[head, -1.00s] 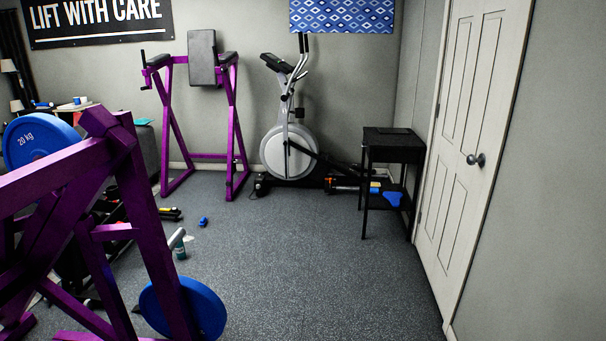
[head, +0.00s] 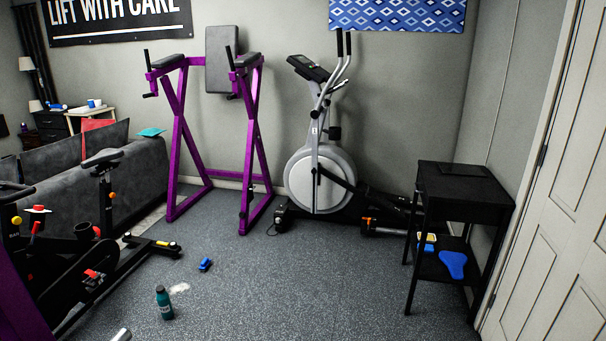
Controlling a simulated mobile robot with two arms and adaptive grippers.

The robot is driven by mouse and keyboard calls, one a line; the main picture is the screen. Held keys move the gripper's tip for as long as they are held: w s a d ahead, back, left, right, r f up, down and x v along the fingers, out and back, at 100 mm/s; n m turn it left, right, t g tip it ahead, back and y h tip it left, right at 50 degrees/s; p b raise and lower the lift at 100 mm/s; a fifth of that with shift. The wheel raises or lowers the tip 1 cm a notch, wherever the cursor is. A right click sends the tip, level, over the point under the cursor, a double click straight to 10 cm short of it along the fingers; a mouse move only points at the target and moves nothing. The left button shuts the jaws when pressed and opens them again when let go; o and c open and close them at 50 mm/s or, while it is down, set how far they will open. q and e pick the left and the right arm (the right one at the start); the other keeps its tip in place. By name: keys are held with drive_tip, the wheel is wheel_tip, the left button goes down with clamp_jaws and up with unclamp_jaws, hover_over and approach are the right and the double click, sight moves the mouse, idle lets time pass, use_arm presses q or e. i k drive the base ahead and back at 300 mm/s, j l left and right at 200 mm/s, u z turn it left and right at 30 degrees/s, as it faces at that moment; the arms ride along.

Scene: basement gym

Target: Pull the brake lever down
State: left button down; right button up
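A black exercise bike (head: 85,255) stands at the left, partly cut off by the left edge. Its saddle (head: 101,158) is at the top of a post. A red-topped part (head: 38,210) and a yellow knob (head: 16,220) show on its frame near the left edge. I cannot tell whether either is the brake lever. A grey elliptical trainer (head: 318,170) with tall dark handles stands against the back wall; no brake lever can be made out on it. Neither of my grippers is in view.
A purple dip tower (head: 178,150) stands at the back. A black side table (head: 465,192) is at the right, by the white door (head: 560,200). A grey sofa (head: 150,185) is behind the bike.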

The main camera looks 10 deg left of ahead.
sight(37, 225)
drive_tip(key=i+u, duration=0.15)
drive_tip(key=i, duration=0.4)
drive_tip(key=i+u, duration=0.2)
drive_tip(key=i, duration=0.4)
drive_tip(key=i+l+u, duration=0.15)
drive_tip(key=i, duration=0.4)
drive_tip(key=i+l+u, duration=0.15)
drive_tip(key=i+l, duration=0.15)
drive_tip(key=i, duration=0.25)
drive_tip(key=i+j+u, duration=0.2)
drive_tip(key=i+u, duration=0.7)
drive_tip(key=i+l+u, duration=0.1)
drive_tip(key=i+u, duration=0.3)
drive_tip(key=i+j, duration=0.35)
drive_tip(key=i, duration=0.2)
drive_tip(key=i+j+u, duration=0.1)
drive_tip(key=i+j, duration=0.2)
drive_tip(key=i, duration=0.2)
